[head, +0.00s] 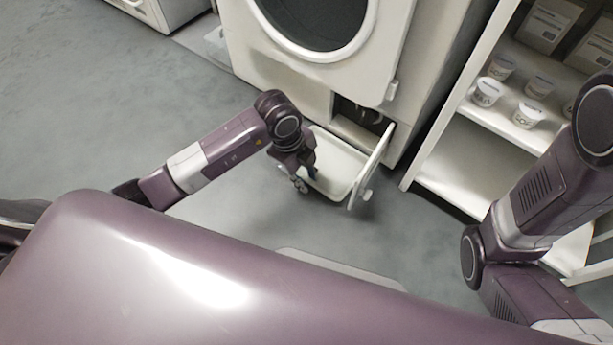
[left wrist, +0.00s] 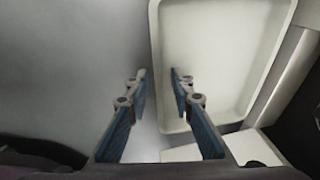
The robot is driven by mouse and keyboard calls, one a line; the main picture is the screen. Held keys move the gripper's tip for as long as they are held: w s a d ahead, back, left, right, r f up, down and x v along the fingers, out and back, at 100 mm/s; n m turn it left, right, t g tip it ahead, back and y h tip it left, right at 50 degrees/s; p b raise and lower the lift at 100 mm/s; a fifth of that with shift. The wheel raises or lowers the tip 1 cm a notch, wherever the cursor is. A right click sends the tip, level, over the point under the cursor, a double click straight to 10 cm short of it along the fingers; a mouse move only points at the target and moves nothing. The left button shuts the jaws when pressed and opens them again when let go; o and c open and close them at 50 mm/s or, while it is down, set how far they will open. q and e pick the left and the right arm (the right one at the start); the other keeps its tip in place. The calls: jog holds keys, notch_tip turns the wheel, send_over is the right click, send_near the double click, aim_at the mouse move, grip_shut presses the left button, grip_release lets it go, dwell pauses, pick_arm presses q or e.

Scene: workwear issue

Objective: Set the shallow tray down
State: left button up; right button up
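The shallow tray (head: 337,168) is white with a raised rim. It is low in front of the white machine, below a small open hatch. In the left wrist view the tray (left wrist: 218,60) fills the upper right. My left gripper (head: 306,182) is at the tray's left edge. In the left wrist view its fingers (left wrist: 160,76) stand apart, one on each side of the tray's near-left rim, with gaps showing. I cannot tell whether the tray's underside touches the floor. My right gripper is out of view.
The white machine (head: 400,40) has a round door and an open hatch flap (head: 372,165) close beside the tray's right side. A white shelf unit (head: 470,150) with several cups (head: 488,92) and boxes stands at the right. The grey floor (head: 90,110) at the left is clear.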

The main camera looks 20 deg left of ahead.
pick_arm(q)
jog(key=shift+r, duration=0.1)
jog(key=shift+a+r+p, duration=0.1)
jog(key=shift+r+p, duration=0.4)
jog(key=shift+r, duration=0.1)
jog(key=p+v, duration=0.9)
jog(key=v, duration=0.2)
jog(key=shift+f, duration=0.1)
